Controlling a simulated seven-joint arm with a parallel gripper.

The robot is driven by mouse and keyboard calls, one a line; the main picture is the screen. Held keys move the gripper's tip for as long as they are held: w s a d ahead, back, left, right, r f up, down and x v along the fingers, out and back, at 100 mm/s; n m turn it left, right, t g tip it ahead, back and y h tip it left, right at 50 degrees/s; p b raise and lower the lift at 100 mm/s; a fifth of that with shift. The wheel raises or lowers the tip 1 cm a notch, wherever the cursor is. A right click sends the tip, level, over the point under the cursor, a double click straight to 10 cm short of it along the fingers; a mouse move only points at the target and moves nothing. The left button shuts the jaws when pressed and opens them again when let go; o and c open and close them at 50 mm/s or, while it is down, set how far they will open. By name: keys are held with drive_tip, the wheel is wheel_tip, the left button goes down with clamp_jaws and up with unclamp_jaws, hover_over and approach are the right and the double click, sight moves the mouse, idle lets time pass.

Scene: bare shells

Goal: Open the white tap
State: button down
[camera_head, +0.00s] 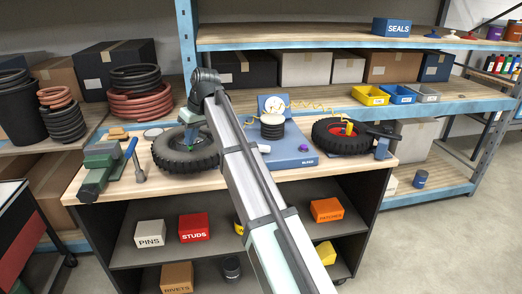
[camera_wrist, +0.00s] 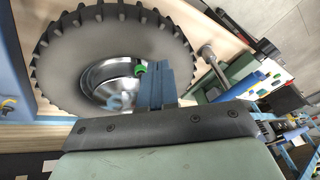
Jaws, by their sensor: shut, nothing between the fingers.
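A small pale round piece (camera_head: 263,148) sits at the front of the blue board (camera_head: 294,160) on the bench, right beside my arm. It may be the white tap, but it is too small to tell, and my arm hides part of that area. My gripper (camera_head: 192,140) points down over the black tyre (camera_head: 172,160), left of the board and apart from the pale piece. In the wrist view my gripper (camera_wrist: 162,72) has its blue fingers shut and empty, in front of the tyre's silver hub. A small green piece (camera_wrist: 140,68) shows beside the fingertips.
The board carries a purple knob (camera_head: 303,147), a gauge (camera_head: 274,105), dark stacked discs (camera_head: 272,127) and a yellow coiled hose. A green vice (camera_head: 103,163) and a blue-handled tool (camera_head: 133,155) are at left.

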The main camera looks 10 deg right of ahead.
drive_tip(key=s+d+m+t+h, duration=0.1)
drive_tip(key=s+d+m+h, duration=0.3)
drive_tip(key=m, duration=0.6)
drive_tip(key=d+m+h, duration=0.3)
drive_tip(key=d+m, duration=0.4)
drive_tip(key=m, duration=0.2)
drive_tip(key=s+d+m+t+h, duration=0.1)
drive_tip(key=s+d+m+h, duration=0.3)
drive_tip(key=m, duration=0.6)
drive_tip(key=shift+y, duration=0.3)
drive_tip(key=x, duration=0.7)
drive_tip(key=w+r+x, duration=0.1)
drive_tip(key=x, duration=0.3)
drive_tip(key=shift+w+d, duration=0.15)
drive_tip(key=shift+d, duration=0.25)
drive_tip(key=shift+w+d+r, duration=0.1)
drive_tip(key=shift+w+d, duration=0.1)
drive_tip(key=shift+w, duration=0.4)
drive_tip(key=shift+w+d, duration=0.2)
drive_tip(key=shift+w, duration=0.4)
drive_tip(key=shift+w+d, duration=0.35)
drive_tip(key=shift+w, duration=0.3)
